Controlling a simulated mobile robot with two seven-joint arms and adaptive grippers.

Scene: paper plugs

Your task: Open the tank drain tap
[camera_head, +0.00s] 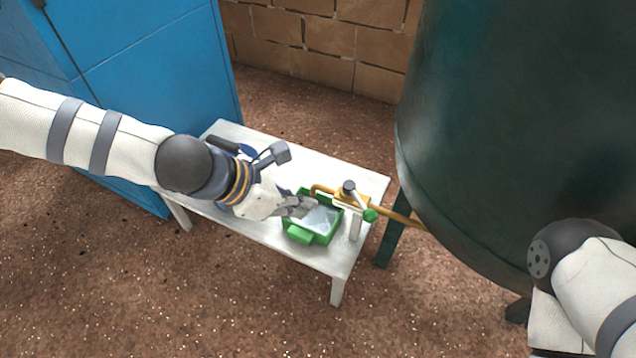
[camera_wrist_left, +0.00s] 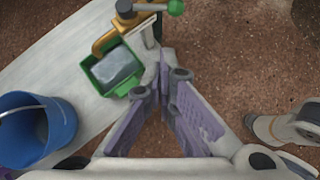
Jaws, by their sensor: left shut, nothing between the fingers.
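The brass tap (camera_head: 350,203) sits on a white post at the right end of the bench, with a grey stem and a short lever ending in a green knob (camera_head: 370,215). It also shows at the top of the left wrist view, knob (camera_wrist_left: 176,7) included. Its spout hangs over a green tray (camera_head: 301,236) with a pale block inside. The dark green tank (camera_head: 500,130) stands at the right, joined by a brass pipe (camera_head: 405,220). My left gripper (camera_head: 309,206) is shut and empty, above the tray and left of the knob, apart from it. My right gripper's fingers are out of view.
The low white bench (camera_head: 355,178) carries the tray, tap and a blue bucket (camera_wrist_left: 60,128), mostly hidden behind my left wrist in the head view. A blue cabinet (camera_head: 165,75) stands at the left and a brick wall (camera_head: 320,40) behind. The floor in front is clear.

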